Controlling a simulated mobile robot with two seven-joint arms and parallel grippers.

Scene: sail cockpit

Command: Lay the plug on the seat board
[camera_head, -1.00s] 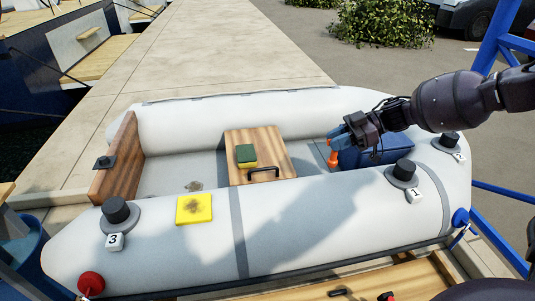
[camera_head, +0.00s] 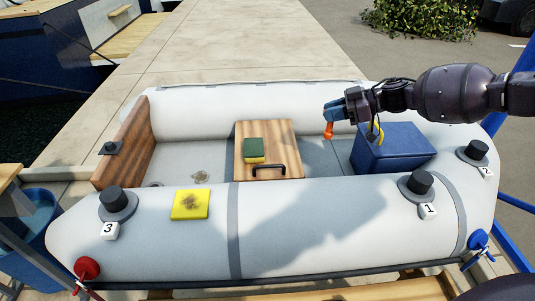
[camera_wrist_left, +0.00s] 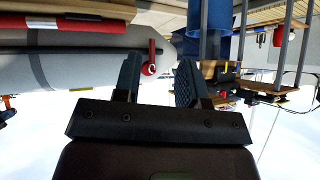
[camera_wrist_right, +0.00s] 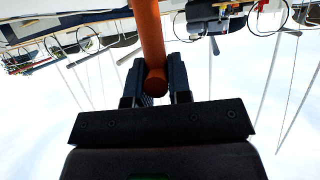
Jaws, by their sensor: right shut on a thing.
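The orange plug (camera_head: 328,130) is in my right gripper (camera_head: 336,112), which is shut on it, with the plug hanging down. They are above the dinghy floor, just right of the wooden seat board (camera_head: 285,135), not over it. In the right wrist view the plug (camera_wrist_right: 149,40) shows as an orange rod between the fingers (camera_wrist_right: 156,75). A green and yellow sponge (camera_head: 253,149) and a black handle are on the board. My left gripper (camera_wrist_left: 158,75) shows only in the left wrist view, open and empty.
A blue box (camera_head: 395,150) stands right of the plug. The grey-white dinghy tube (camera_head: 300,230) runs along the near side, with black valve caps and a yellow patch (camera_head: 190,204). A wooden transom (camera_head: 125,155) is at left. The board's right part is bare.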

